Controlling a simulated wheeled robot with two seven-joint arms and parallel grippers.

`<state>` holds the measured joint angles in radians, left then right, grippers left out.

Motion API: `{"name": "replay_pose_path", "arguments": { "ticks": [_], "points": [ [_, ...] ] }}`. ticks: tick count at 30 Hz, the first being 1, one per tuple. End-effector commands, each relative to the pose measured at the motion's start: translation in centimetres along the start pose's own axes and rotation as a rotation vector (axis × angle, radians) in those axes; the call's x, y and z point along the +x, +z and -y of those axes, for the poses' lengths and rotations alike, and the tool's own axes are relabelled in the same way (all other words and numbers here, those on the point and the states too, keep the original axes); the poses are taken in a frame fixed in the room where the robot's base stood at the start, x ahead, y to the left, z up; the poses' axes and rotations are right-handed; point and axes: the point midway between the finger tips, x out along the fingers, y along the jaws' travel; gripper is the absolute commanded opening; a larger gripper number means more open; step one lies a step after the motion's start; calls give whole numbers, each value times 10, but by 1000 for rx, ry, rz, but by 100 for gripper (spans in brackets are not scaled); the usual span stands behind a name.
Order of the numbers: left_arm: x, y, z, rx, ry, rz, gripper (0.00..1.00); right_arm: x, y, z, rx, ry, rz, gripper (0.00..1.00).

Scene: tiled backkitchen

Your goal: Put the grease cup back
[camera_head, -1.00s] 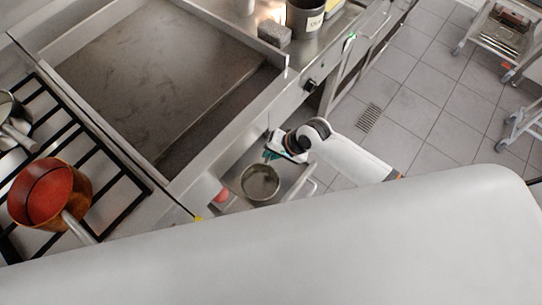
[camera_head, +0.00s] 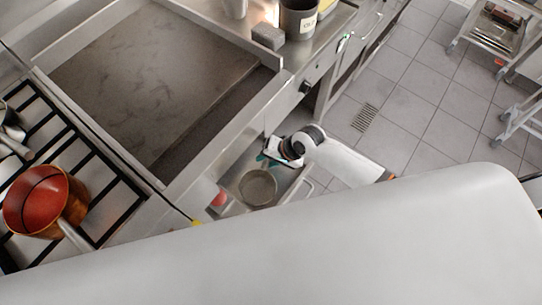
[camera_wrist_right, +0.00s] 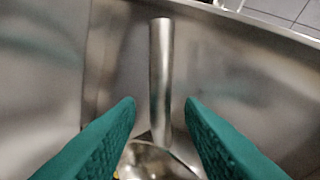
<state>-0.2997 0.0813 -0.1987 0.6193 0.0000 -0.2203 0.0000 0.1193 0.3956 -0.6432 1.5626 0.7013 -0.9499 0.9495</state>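The grease cup (camera_head: 258,187), a round grey metal vessel, sits in an open drawer (camera_head: 236,207) below the griddle's front. In the right wrist view, a metal handle (camera_wrist_right: 161,75) runs down to a shiny rounded metal piece (camera_wrist_right: 152,162) at the bottom edge, which appears to be the cup. My right gripper (camera_head: 266,160) is at the cup's upper side in the head view. Its teal fingers (camera_wrist_right: 160,104) are open, one on each side of the handle, with gaps on both sides. My left gripper is not in view.
A griddle (camera_head: 150,75) lies above the drawer. A copper pot (camera_head: 45,200) stands on the burner grate at left. A small red object (camera_head: 219,199) lies beside the cup. A grey block (camera_head: 268,37) and a labelled container (camera_head: 299,20) stand on the counter.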

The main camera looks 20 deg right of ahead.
Motion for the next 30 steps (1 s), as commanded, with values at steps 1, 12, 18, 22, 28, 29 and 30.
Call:
{"name": "replay_pose_path", "arguments": {
  "ticks": [1, 12, 18, 22, 28, 29, 30],
  "points": [
    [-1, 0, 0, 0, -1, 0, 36, -3, 0, -2, -1, 0, 1, 35],
    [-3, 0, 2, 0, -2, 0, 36, -69, 1, 0, -3, 0, 2, 35],
    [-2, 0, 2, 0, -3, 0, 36, -104, 1, -1, -1, 1, 1, 35],
    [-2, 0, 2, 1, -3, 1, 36, -117, 0, -1, -1, 0, 0, 35],
    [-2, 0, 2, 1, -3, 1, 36, -122, 0, -1, 0, 0, -2, 35],
    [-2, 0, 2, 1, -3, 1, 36, -122, 0, -1, 0, 0, -2, 35],
    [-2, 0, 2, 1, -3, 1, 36, -122, 0, -1, 0, 0, -1, 35]
  ]
}}
